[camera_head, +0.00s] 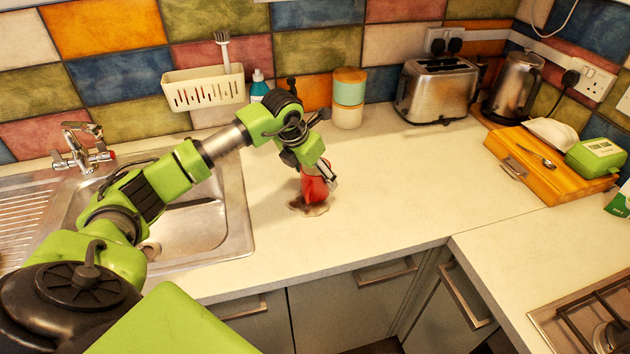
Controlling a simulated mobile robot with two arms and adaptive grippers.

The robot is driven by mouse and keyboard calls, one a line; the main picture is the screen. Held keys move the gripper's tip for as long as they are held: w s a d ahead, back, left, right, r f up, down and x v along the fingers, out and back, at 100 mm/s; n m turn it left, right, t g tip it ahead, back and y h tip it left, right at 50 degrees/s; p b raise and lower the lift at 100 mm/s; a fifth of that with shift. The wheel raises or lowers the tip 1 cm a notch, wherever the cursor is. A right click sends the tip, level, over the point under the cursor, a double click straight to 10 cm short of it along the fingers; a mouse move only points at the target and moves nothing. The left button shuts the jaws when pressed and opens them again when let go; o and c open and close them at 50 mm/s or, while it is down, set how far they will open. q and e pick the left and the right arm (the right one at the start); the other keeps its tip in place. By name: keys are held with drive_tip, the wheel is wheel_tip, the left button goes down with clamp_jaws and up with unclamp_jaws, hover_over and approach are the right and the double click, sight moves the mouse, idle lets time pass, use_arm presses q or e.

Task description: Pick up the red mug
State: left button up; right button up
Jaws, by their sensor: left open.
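The red mug (314,190) stands on the pale countertop (400,185), right of the sink. A brown stain or spill spreads on the counter around its base. My left arm reaches in from the left, over the sink. My left gripper (328,175) is open at the mug's upper part and covers some of it. I cannot tell whether the fingers touch the mug. The mug's handle cannot be made out. My right gripper is not in view.
A metal sink (225,225) with a tap (82,150) lies left. Behind are a utensil rack (203,88), a blue bottle (259,86), stacked canisters (348,98), a toaster (436,90) and a kettle (513,87). A wooden box (540,170) and a hob (585,320) are right. The counter right of the mug is clear.

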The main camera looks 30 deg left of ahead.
use_arm(q)
drive_tip(key=c, duration=1.4)
drive_tip(key=shift+r, duration=0.1)
drive_tip(key=shift+c, duration=0.2)
drive_tip(key=shift+r, duration=0.1)
